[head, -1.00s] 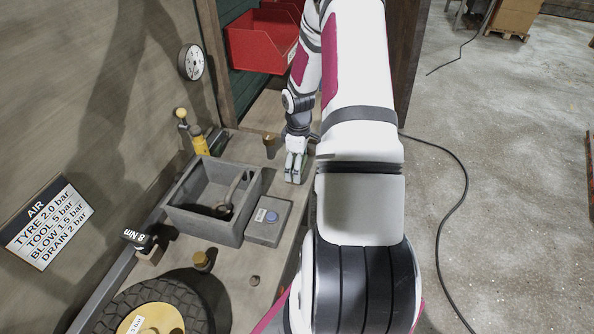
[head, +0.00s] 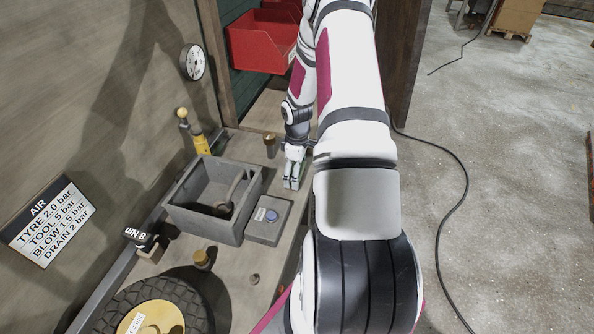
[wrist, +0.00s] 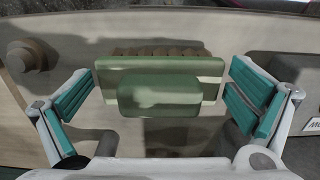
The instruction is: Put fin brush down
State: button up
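The fin brush (wrist: 158,88) is a green block with a rounded raised middle and a row of brown bristles along its far side. In the wrist view it lies over the pale wooden bench top, between the two teal finger pads. My gripper (wrist: 160,100) is open, with a visible gap between each pad and the brush. In the head view my gripper (head: 292,174) points down at the bench's right edge, beyond the grey box with the blue button. The brush is small and mostly hidden by the fingers there.
A grey open bin (head: 205,218) and a box with a blue button (head: 270,216) stand nearby on the bench. A brass knob (head: 270,140) is left of the gripper. A red bin (head: 262,42) stands behind. A tyre (head: 115,300) lies at the front.

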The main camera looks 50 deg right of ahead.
jog(key=shift+r, duration=0.1)
notch_tip(320, 180, up, 12)
jog(key=w+a+r+m+t+h, duration=0.1)
jog(key=a+r, duration=0.8)
jog(key=r, duration=0.2)
jog(key=a+r+m+t+h, duration=0.1)
jog(key=a+r, duration=0.7)
jog(key=r, duration=0.3)
jog(key=s+a+r+m+t+y, duration=0.1)
jog(key=s+a+r, duration=0.3)
jog(key=s+a, duration=0.3)
jog(key=s+a+r+m+t+y, duration=0.1)
jog(key=s+a+r, duration=0.4)
jog(key=a, duration=0.5)
jog(key=shift+s+r+m+t, duration=0.15)
jog(key=shift+s+m+t, duration=0.15)
jog(key=shift+s+t, duration=0.6)
jog(key=shift+s+a, duration=0.1)
